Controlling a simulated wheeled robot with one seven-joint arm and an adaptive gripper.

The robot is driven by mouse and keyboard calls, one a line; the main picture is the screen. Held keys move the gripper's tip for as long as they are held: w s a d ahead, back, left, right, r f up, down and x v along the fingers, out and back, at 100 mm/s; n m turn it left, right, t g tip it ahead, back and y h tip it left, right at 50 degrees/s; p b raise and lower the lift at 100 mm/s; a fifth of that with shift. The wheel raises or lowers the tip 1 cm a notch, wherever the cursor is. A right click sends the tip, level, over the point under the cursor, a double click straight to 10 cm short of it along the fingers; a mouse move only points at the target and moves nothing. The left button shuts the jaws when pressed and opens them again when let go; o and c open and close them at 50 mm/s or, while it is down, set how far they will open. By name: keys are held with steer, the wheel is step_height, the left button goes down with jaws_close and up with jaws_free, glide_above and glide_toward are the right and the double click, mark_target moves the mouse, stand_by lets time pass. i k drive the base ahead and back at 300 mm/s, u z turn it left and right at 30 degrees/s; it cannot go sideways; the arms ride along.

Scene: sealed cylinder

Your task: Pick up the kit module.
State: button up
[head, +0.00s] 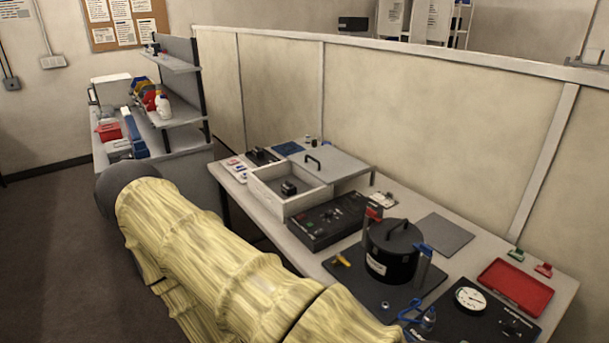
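No thing in the head view is marked clearly enough for me to be sure that it is the kit module. A small black block (288,187) sits inside a white open-topped box (274,206) on the workbench. Another small dark piece (260,153) lies behind that box at the bench's back left. My arm, in a yellowish cloth sleeve, crosses the foreground from the left to the bottom edge. My gripper is not in view. My arm hides part of the bench's front edge.
On the bench (458,216) stand a black control box (326,220), a lidded black pot (390,252) with clamps, a red tray (515,286) and a pressure gauge (470,299). A grey lid (335,166) adjoins the white box. A partition (420,120) runs behind.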

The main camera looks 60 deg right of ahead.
mark_target(288, 189)
steer(key=z, duration=1.1)
